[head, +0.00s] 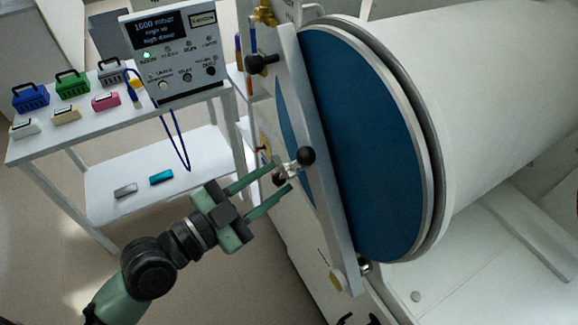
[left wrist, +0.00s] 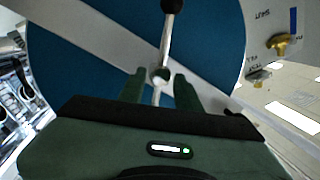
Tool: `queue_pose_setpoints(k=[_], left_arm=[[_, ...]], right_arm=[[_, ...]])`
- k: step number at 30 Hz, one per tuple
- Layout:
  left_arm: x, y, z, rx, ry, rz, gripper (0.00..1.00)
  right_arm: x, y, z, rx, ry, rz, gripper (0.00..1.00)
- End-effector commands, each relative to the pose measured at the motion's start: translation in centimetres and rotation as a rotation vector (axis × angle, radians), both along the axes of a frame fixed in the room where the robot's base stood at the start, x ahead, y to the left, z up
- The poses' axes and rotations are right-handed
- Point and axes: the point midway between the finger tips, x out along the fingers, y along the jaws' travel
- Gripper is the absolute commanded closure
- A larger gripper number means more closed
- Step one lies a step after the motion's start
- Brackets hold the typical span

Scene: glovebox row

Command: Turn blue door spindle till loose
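The blue door (head: 352,140) is a large round disc on the white chamber, with a pale bar (head: 318,160) across it. The spindle (head: 292,166) sits midway along the bar, with a cross handle ending in black ball knobs. My left gripper (head: 284,174) is open, with green fingers reaching to the spindle. In the left wrist view, the spindle (left wrist: 160,74) shows between and just beyond the fingertips (left wrist: 158,84), its handle running up to a black knob. I cannot tell whether the fingers touch it. My right gripper is not seen.
A white two-shelf cart (head: 110,130) at left holds several coloured cases. A control box (head: 175,52) with a display stands on it, and a blue cable hangs down. Another black knob (head: 262,62) is near the bar's top. The floor below the cart is clear.

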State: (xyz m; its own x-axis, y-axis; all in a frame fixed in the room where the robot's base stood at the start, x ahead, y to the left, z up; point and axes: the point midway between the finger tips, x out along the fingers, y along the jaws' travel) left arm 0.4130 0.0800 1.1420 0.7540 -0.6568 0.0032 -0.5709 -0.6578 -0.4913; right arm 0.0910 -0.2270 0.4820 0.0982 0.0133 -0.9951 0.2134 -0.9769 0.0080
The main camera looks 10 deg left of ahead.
Motion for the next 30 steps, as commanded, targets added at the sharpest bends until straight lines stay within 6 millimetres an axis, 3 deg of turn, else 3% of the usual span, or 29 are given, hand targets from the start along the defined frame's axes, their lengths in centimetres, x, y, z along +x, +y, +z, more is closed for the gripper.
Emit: queue_pose_setpoints(k=[1,7,19,23,30], left_arm=[[0.8,-0.6,0.6,-0.003,0.001,0.003,0.67],[2.8,-2.3,0.4,-0.001,0.002,0.001,0.67],[3.3,-2.9,0.0,0.002,0.003,0.000,0.67],[3.3,-2.9,0.0,0.002,0.003,0.000,1.00],[3.3,-2.9,0.0,0.002,0.003,0.000,1.00]], right_arm=[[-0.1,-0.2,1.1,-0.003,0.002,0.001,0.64],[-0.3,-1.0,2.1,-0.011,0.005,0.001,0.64],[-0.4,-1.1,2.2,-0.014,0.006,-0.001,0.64],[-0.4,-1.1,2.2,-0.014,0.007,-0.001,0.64],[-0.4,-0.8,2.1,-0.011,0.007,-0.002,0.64]])
